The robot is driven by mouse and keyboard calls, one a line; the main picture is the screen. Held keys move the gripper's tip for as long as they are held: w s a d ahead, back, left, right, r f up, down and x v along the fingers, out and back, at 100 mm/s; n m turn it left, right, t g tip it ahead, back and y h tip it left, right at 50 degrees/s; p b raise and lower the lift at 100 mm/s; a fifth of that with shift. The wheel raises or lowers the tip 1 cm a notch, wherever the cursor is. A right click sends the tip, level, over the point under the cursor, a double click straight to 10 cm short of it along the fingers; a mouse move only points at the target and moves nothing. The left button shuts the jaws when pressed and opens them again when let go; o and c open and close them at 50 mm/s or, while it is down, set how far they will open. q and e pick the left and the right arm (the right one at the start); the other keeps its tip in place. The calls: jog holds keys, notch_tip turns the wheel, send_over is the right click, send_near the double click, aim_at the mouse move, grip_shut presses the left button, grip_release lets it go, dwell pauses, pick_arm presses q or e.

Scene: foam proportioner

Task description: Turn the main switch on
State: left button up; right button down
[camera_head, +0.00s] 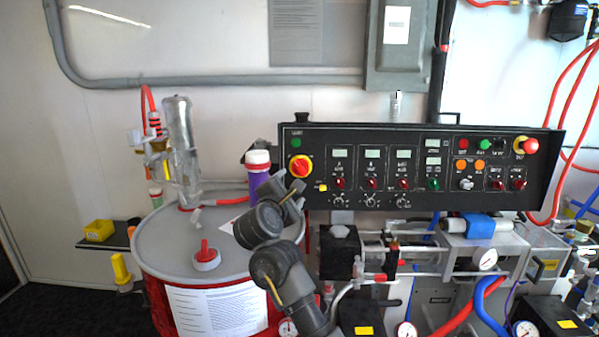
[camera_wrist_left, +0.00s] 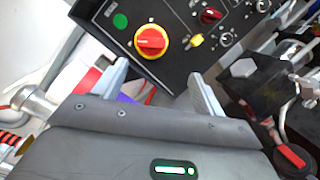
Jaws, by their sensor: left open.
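The main switch is a red rotary knob on a yellow round plate, at the left end of the black control panel in the head view (camera_head: 300,166). It also shows in the left wrist view (camera_wrist_left: 151,41), above the fingers, with a green round light beside it. My left gripper (camera_wrist_left: 158,88) is open and empty, its two pale fingers spread apart below the switch in the picture and not touching it. In the head view my left arm rises in front of the drum to just below the switch; its fingers are hard to make out there.
The black control panel (camera_head: 340,195) carries several small knobs, lights and displays right of the switch. A small yellow tag (camera_wrist_left: 197,41) sits close to it. A grey-topped drum (camera_head: 160,250) with a purple bottle (camera_head: 258,178) stands left. Pipes, gauges and hoses crowd below the panel.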

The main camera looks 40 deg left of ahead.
aim_at(299, 169)
pick_arm(q)
jog(key=shift+n, duration=0.6)
jog(key=p+x, duration=0.1)
jog(key=x, duration=0.2)
jog(key=r+p+x, duration=0.1)
jog(key=x, duration=0.2)
jog(key=p+x, duration=0.1)
jog(key=x, duration=0.3)
jog(key=shift+s+a+r, duration=0.15)
jog(key=shift+a+r, duration=0.1)
jog(key=shift+a, duration=0.1)
jog(key=shift+w+a, duration=0.25)
jog(key=shift+w, duration=0.25)
jog(key=c, duration=1)
